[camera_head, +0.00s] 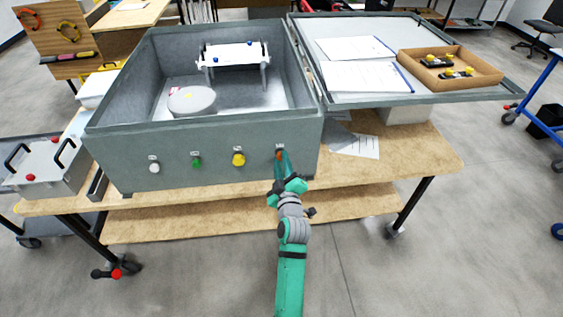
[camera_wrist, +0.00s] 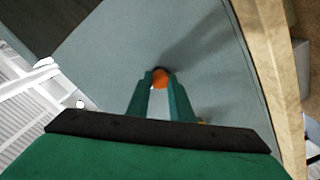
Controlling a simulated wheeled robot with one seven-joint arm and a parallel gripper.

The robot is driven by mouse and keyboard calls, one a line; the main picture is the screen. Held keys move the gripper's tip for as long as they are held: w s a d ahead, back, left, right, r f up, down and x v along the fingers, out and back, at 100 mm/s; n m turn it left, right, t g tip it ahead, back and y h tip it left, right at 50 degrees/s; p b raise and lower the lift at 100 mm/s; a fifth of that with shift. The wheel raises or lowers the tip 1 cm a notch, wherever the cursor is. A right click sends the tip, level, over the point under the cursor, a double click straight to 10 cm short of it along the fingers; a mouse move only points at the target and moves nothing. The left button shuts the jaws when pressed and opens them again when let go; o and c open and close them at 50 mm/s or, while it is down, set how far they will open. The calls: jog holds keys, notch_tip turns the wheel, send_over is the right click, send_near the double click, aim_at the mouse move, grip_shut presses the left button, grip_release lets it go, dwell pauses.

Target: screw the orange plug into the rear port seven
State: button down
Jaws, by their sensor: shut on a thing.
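The orange plug (camera_wrist: 160,79) sits between the tips of my gripper (camera_wrist: 160,88) in the wrist view. My gripper is shut on it, with the grey wall of the analyser box (camera_wrist: 205,55) right behind. In the head view my gripper (camera_head: 281,160) is at the right end of the box's near wall (camera_head: 215,170), and a bit of the orange plug (camera_head: 279,154) shows there. The port behind the plug is hidden, and I cannot tell how deep the plug sits. A white plug (camera_head: 154,167), a green plug (camera_head: 196,161) and a yellow plug (camera_head: 238,158) sit along the same wall.
The box stands on a wooden table (camera_head: 430,155). Its lid (camera_head: 335,45) lies open to the right, bearing papers and a cardboard tray (camera_head: 480,78). The floor in front is clear.

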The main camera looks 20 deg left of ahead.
jog(key=shift+m, duration=5.1)
jog(key=m, duration=0.6)
jog(key=c, duration=1.5)
grip_release()
jog(key=shift+s, duration=0.1)
